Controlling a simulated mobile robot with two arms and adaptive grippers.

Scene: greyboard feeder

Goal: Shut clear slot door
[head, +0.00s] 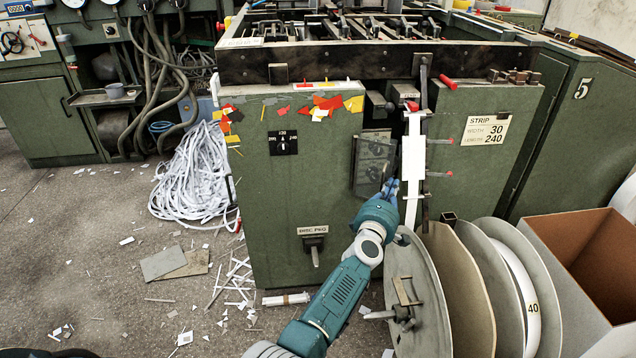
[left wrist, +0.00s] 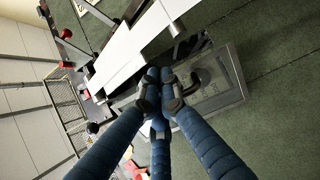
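The clear slot door (head: 374,163) is a smoky see-through panel in a dark frame on the front of the green machine. It stands left of the upright white strip (head: 413,160), which it does not cover. In the left wrist view the door (left wrist: 222,88) lies just beyond the fingers, with a dark handle-like part behind the fingertips. My left gripper (head: 390,187) is at the door's lower right edge. In the left wrist view the blue fingers of the left gripper (left wrist: 160,82) are closed together, with nothing clearly held; contact with the door is unclear. My right gripper is not in view.
Large grey reel discs (head: 415,300) and an open cardboard box (head: 590,250) stand at the lower right. A heap of white paper strips (head: 195,175) lies left of the machine. Red-tipped pins (head: 440,174) stick out right of the white strip. Scraps litter the floor.

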